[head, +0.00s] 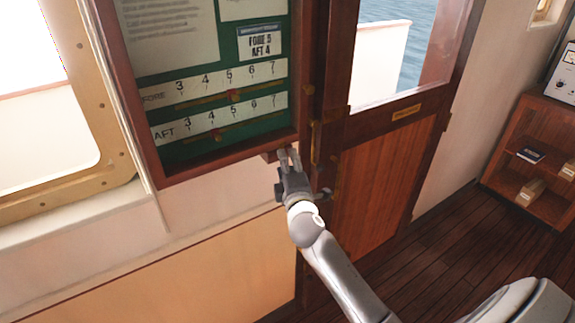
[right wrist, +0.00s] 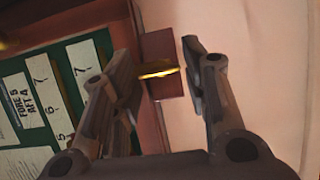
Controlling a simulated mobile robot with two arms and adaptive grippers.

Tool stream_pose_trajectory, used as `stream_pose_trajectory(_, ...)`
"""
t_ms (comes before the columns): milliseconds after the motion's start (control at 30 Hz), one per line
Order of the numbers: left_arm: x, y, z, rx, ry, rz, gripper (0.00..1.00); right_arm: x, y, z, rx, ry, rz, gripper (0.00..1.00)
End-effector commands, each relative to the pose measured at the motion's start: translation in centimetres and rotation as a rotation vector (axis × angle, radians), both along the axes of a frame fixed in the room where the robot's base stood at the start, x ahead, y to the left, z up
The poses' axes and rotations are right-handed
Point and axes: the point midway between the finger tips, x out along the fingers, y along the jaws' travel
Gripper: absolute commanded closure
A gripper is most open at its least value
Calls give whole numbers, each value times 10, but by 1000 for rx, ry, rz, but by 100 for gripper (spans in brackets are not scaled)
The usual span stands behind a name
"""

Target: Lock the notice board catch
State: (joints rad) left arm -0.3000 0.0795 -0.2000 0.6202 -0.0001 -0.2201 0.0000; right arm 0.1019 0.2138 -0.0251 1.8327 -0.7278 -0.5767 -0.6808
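The notice board (head: 225,165) has a dark wooden frame around a green panel with number scales and paper notices. Its catch looks like a small wooden block with a bright brass strip, seen in the right wrist view (right wrist: 158,72) at the frame's edge. In the head view, the catch is mostly hidden behind my right gripper. My right gripper (head: 289,153) is at the board's lower right corner, its fingers pointing up. In the right wrist view (right wrist: 160,95) its fingers are apart, one on each side of the catch; I cannot tell whether they touch it. My left gripper is not in view.
A wooden door (head: 375,190) with a window and brass fittings stands close to the right of my gripper. A brass-framed window (head: 110,165) is at the left. A low wooden shelf (head: 535,150) with books is at the far right.

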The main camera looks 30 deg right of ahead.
Motion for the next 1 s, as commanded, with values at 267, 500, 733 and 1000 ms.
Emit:
stream_pose_trajectory(267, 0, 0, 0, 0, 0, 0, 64, 0, 0, 0, -1, 0, 1, 45)
stream_pose_trajectory(500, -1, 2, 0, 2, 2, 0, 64, -9, 5, -1, 0, 2, 3, 45)
stream_pose_trajectory(733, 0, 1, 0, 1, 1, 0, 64, -49, 20, -2, 1, 3, 2, 45)
stream_pose_trajectory(1000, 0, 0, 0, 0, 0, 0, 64, -95, 38, -1, 1, 3, 1, 45)
